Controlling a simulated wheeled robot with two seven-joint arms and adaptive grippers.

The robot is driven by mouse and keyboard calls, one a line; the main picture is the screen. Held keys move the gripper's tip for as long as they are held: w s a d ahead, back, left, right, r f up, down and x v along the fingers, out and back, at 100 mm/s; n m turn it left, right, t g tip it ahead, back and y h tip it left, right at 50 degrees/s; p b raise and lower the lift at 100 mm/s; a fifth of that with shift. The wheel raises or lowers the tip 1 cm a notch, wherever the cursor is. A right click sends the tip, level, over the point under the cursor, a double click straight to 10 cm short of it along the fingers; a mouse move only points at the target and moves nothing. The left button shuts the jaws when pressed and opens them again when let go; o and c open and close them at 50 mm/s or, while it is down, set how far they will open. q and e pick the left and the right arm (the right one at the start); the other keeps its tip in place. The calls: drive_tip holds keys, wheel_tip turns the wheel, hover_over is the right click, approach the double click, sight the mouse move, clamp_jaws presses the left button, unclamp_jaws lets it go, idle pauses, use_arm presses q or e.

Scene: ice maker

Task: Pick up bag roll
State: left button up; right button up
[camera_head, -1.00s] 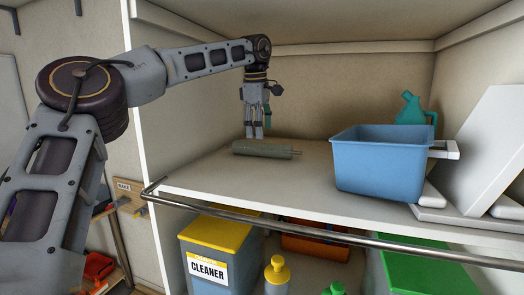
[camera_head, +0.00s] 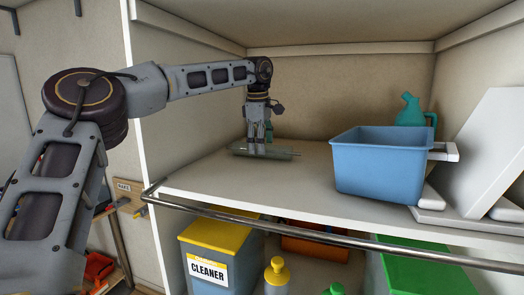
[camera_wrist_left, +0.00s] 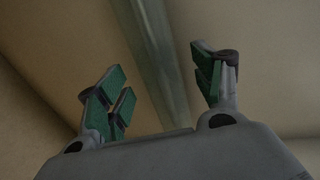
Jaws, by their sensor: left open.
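The bag roll (camera_head: 283,153) is a grey-green cylinder lying on its side on the upper shelf, towards the back left. My left gripper (camera_head: 256,150) points straight down over the roll and its fingers hide part of the roll's middle. In the left wrist view the roll (camera_wrist_left: 158,55) runs between the two open, green-padded fingers (camera_wrist_left: 160,85), with a gap on each side. The left gripper holds nothing. My right gripper does not show.
A blue bin (camera_head: 378,162) stands to the right on the upper shelf (camera_head: 270,185), with a teal jug (camera_head: 413,110) behind it. A white slanted panel (camera_head: 492,150) is at far right. A metal rail (camera_head: 340,237) runs along the front edge. A cleaner box (camera_head: 215,250) stands below.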

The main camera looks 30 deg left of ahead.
use_arm(q)
drive_tip(key=shift+w+a+f, duration=0.1)
drive_tip(key=shift+w+f, duration=0.05)
drive_tip(key=shift+f, duration=0.4)
drive_tip(key=shift+w+f, duration=0.1)
drive_tip(key=shift+f, duration=0.45)
drive_tip(key=shift+c, duration=0.3)
drive_tip(key=c, duration=1.2)
